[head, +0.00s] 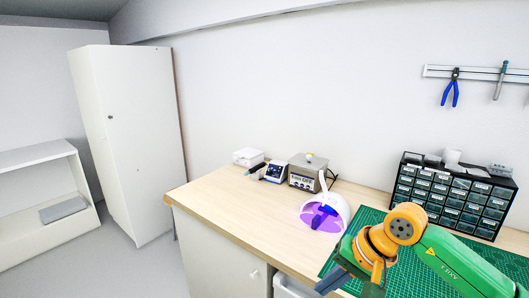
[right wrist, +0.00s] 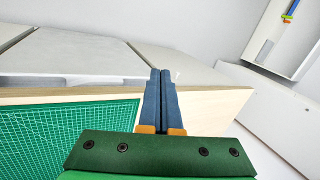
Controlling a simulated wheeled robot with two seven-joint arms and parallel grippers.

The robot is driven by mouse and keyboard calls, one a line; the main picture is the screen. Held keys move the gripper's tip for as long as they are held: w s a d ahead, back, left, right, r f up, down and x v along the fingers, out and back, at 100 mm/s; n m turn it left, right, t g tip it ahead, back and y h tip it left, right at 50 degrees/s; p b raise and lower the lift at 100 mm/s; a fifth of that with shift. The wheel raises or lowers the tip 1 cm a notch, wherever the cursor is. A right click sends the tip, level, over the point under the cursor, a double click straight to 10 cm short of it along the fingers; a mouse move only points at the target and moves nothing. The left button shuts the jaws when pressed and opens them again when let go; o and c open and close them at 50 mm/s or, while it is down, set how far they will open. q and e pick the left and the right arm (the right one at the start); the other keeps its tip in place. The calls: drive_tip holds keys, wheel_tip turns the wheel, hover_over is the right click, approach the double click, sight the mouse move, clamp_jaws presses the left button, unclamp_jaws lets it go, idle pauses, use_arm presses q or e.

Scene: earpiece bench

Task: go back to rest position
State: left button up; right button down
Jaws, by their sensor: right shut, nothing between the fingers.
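My right arm comes in from the right in the head view, green with an orange wrist. My right gripper (head: 331,281) is at the bench's front edge, pointing down and to the left. In the right wrist view its blue-grey fingers (right wrist: 160,73) lie together, shut, with nothing held. My left gripper is not in view.
A green cutting mat (head: 411,269) lies on the wooden bench (head: 229,200). A white dome lamp with violet light (head: 326,211), a grey device (head: 307,172) and a small display unit (head: 275,171) stand on it. A drawer cabinet (head: 452,200) stands at the back right. The bench's left front is clear.

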drive_tip(key=w+a+f+m+t+y, duration=0.1)
drive_tip(key=a+f+m+t+y, duration=0.3)
drive_tip(key=m, duration=0.6)
drive_tip(key=w+a+f+m+y, duration=0.1)
drive_tip(key=w+a+m+y, duration=0.1)
drive_tip(key=a+m+y, duration=0.6)
drive_tip(key=s+d+f+m+t+h, duration=0.25)
drive_tip(key=d+f+m+h, duration=0.4)
drive_tip(key=f+m, duration=0.7)
drive_tip(key=s+d+f+m+t+h, duration=0.25)
drive_tip(key=d+f+m+h, duration=0.4)
drive_tip(key=f+m, duration=0.75)
drive_tip(key=s+d+f+m+g+h, duration=0.2)
drive_tip(key=s+d+f+m+g, duration=0.15)
drive_tip(key=s+f+m, duration=0.55)
drive_tip(key=s+f+m+g, duration=0.2)
drive_tip(key=s+m, duration=0.1)
drive_tip(key=s, duration=0.6)
drive_tip(key=s+d+f+m+g+h, duration=0.1)
drive_tip(key=s+f+m+g, duration=0.1)
drive_tip(key=s, duration=0.6)
drive_tip(key=s+d+f+m+g+h, duration=0.1)
drive_tip(key=s+f+m+g, duration=0.1)
drive_tip(key=s+m, duration=0.3)
drive_tip(key=s+g, duration=0.1)
drive_tip(key=s, duration=0.3)
drive_tip(key=shift+s, duration=0.3)
drive_tip(key=shift+w, duration=0.1)
